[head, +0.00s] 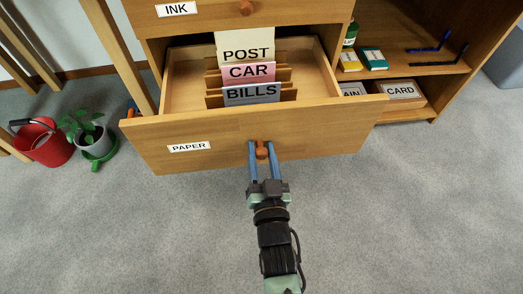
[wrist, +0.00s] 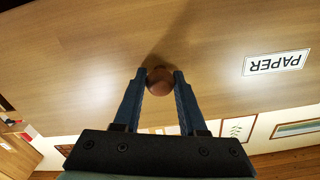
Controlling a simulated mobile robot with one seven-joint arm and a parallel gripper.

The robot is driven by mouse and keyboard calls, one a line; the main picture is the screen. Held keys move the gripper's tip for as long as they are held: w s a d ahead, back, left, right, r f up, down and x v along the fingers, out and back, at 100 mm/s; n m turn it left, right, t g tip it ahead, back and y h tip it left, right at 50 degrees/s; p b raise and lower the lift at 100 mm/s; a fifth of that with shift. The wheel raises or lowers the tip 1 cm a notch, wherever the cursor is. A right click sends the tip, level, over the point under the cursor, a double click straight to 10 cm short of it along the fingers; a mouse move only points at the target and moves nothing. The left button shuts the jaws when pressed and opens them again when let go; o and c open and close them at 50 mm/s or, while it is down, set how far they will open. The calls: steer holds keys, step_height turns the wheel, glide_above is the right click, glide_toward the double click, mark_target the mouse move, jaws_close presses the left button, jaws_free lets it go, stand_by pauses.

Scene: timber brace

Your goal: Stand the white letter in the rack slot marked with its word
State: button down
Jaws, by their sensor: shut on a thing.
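The drawer marked PAPER (head: 320,128) is pulled open. My gripper (head: 262,147) is shut on its round brown knob (wrist: 160,78), one blue finger on each side. Inside the drawer is a wooden rack (head: 288,95). Three upright cards stand in it, one behind another: a cream one marked POST (head: 248,53) at the back, a pink one marked CAR (head: 248,72) and a grey-blue one marked BILLS (head: 251,94) in front. I cannot make out a separate white letter; the cards partly hide the slots.
A closed drawer marked INK (head: 220,12) is above. Open shelves at right hold small boxes (head: 373,58), dark bracket-like items (head: 430,50) and a CARD box (head: 402,89). A red bucket (head: 47,143) and potted plant (head: 95,140) stand at left. Carpet in front is clear.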

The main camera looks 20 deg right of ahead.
steer(key=shift+s, duration=0.15)
stand_by(0.8)
steer(key=shift+p+v, duration=0.9)
steer(key=shift+v, duration=0.6)
steer(key=shift+c, duration=2.3)
jaws_free()
steer(key=p+v, duration=0.5)
steer(key=v, duration=0.8)
